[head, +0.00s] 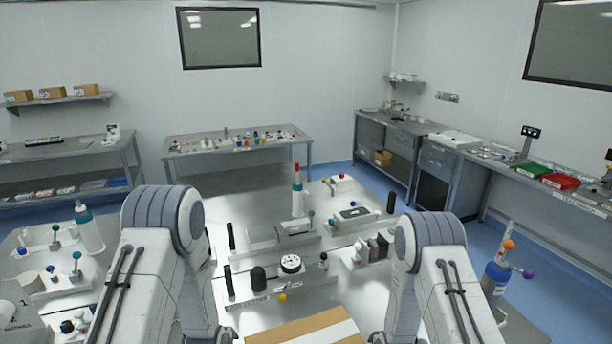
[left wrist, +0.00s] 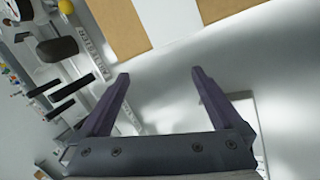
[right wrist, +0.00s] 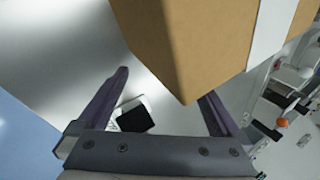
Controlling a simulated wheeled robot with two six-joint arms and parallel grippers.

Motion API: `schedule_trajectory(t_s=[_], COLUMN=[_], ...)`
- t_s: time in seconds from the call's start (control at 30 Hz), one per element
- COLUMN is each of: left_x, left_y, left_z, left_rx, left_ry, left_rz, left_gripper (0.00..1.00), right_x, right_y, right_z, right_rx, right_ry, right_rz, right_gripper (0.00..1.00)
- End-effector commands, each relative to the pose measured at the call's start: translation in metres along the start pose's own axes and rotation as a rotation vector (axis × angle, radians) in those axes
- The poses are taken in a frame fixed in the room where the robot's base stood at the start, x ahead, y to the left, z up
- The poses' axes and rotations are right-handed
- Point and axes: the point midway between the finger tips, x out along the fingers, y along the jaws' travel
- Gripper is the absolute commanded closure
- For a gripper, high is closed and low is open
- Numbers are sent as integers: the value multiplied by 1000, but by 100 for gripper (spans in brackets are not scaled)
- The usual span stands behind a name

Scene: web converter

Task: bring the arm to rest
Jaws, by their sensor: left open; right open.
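In the head view both my arms come in from the bottom, bent at grey-banded joints, with the grippers hidden below the frame. In the left wrist view my left gripper (left wrist: 160,74) is open, with nothing between its fingers and a pale tabletop beneath. In the right wrist view my right gripper (right wrist: 168,84) is open, and a cardboard box (right wrist: 195,45) fills the space beyond its fingers. I cannot tell whether the right finger touches the box. The box, with a white band, also shows in the head view (head: 285,333) between my arms.
A bench (head: 225,330) with mounted fixtures, dark posts and a round gauge (head: 290,263) lies ahead. A spray bottle (head: 88,232) stands left and a blue cylinder (head: 495,280) right. A dark-faced device (right wrist: 134,115) lies below my right gripper. Other tables line the walls.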

Motion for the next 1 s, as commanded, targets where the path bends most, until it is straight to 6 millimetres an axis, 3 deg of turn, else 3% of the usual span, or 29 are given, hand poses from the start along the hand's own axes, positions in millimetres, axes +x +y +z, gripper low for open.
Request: schedule_trajectory(t_s=[0.3,0.7,0.97,1.0], left_x=[-57,-54,-54,-53], left_y=[0,0,0,-1], left_z=[0,0,0,0], left_rx=[1,1,1,1], left_ry=[0,0,0,0], left_rz=[1,-1,0,0], left_gripper=[0,0,0,0], right_x=[-5,-85,-120,-118], right_y=[-1,-1,-1,0], right_z=[0,0,0,0], right_rx=[0,0,0,0], right_ry=[0,0,0,0], right_rz=[-2,-2,-1,1], right_gripper=[0,0,0,0])
